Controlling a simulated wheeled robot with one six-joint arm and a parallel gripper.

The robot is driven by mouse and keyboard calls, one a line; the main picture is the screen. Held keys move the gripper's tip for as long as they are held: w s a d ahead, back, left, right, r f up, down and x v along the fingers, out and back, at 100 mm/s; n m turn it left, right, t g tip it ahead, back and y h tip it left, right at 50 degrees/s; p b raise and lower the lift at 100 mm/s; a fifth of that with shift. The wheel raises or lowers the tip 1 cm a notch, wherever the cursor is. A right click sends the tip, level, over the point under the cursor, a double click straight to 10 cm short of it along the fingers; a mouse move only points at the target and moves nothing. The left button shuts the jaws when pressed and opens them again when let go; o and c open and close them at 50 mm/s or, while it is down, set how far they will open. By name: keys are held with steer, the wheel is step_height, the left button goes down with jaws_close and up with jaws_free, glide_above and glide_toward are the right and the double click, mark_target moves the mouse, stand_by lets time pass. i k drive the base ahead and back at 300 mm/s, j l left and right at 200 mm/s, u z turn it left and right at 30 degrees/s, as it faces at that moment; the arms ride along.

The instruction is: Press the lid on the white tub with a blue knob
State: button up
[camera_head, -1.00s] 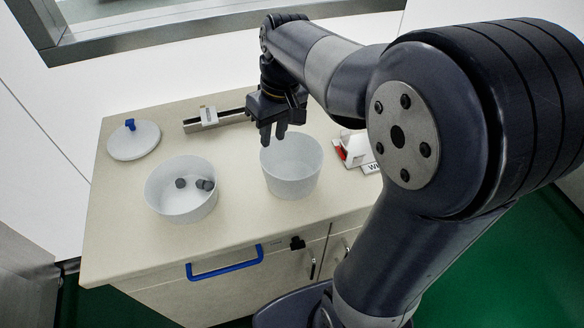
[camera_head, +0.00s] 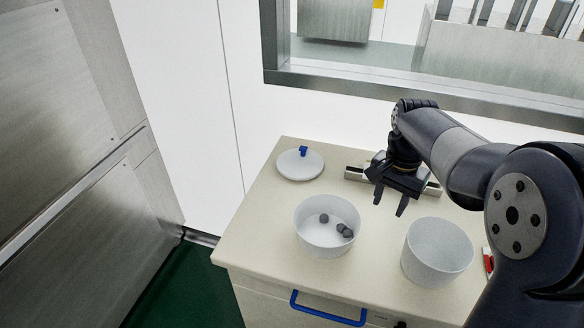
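The round white lid (camera_head: 300,166) with its blue knob (camera_head: 303,150) lies flat on the far left of the counter. A white tub (camera_head: 326,240) stands open in front of it, with several dark grey pieces (camera_head: 341,229) on its floor. A second white tub (camera_head: 437,262) stands to the right, and its inside looks empty from here. My gripper (camera_head: 389,205) points down with its fingers apart and nothing between them. It is above the counter, between the two tubs in the picture and right of the lid.
A metal rail-like device (camera_head: 357,174) lies at the back of the counter behind my gripper. A small red and white item (camera_head: 488,262) shows at the right, partly hidden by my arm. The counter (camera_head: 262,225) is bare left of the tubs. A blue handle (camera_head: 328,312) is on its front.

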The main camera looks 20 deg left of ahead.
mark_target(302, 163)
steer(key=k+j+z, duration=0.2)
steer(key=j, duration=0.25)
steer(key=j+z, duration=0.15)
steer(key=j, duration=0.25)
steer(key=k+j+z, duration=0.2)
steer(key=j, duration=0.2)
steer(key=k+j+z, duration=0.35)
steer(key=j, duration=0.3)
steer(key=i+j+z, duration=0.1)
steer(key=j+z, duration=0.3)
steer(key=j, duration=0.4)
steer(key=j+z, duration=0.4)
steer(key=j, duration=0.45)
steer(key=k+j+z, duration=0.15)
steer(key=j+z, duration=0.25)
steer(key=j, duration=0.4)
steer(key=i+j, duration=0.1)
steer(key=j, duration=0.3)
steer(key=i+j+z, duration=0.1)
steer(key=j, duration=0.25)
steer(key=i+j, duration=0.1)
steer(key=j, duration=0.3)
